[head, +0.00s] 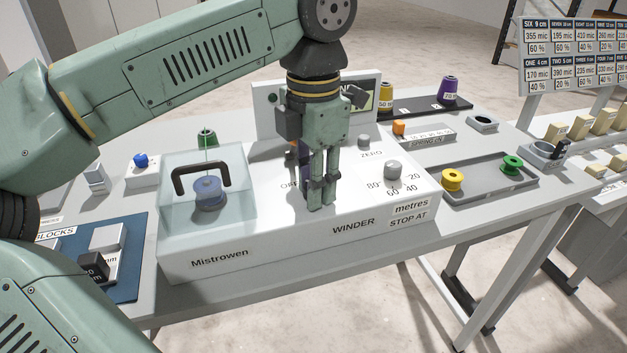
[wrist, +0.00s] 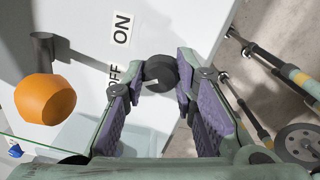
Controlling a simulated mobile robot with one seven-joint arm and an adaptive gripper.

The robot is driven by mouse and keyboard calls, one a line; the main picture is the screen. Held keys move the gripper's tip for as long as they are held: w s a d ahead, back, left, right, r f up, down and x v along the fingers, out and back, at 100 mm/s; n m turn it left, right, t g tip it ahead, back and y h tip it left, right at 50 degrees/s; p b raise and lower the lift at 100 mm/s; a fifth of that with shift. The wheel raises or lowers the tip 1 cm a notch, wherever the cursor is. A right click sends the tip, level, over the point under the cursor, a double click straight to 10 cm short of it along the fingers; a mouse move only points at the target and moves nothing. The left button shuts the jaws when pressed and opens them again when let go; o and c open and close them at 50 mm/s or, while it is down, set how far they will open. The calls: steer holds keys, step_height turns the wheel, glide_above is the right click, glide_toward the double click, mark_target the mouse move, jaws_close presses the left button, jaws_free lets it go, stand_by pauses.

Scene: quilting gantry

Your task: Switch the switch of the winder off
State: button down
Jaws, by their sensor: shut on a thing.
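The winder (head: 290,240) is a long white machine on the table, with a clear cover and black handle at its left end. My gripper (head: 320,207) points down at the middle of its top, in front of the display. In the wrist view a dark round switch (wrist: 160,70) sits between the fingertips, and my gripper is shut on it. The ON label (wrist: 122,27) is plain; the OFF label (wrist: 113,74) is partly covered by a finger. In the head view my gripper hides the switch, so I cannot tell its setting.
The clear cover (head: 235,170) stands left of my gripper. A grey dial (head: 393,170) and the ZERO knob (head: 364,141) are to its right. An orange knob (wrist: 45,99) shows in the wrist view. A tray (head: 485,190) with yellow and green spools lies further right.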

steer(key=c, duration=1.3)
jaws_free()
step_height(320, 180, up, 8)
steer(key=shift+f, duration=0.2)
steer(key=shift+s+f, duration=0.1)
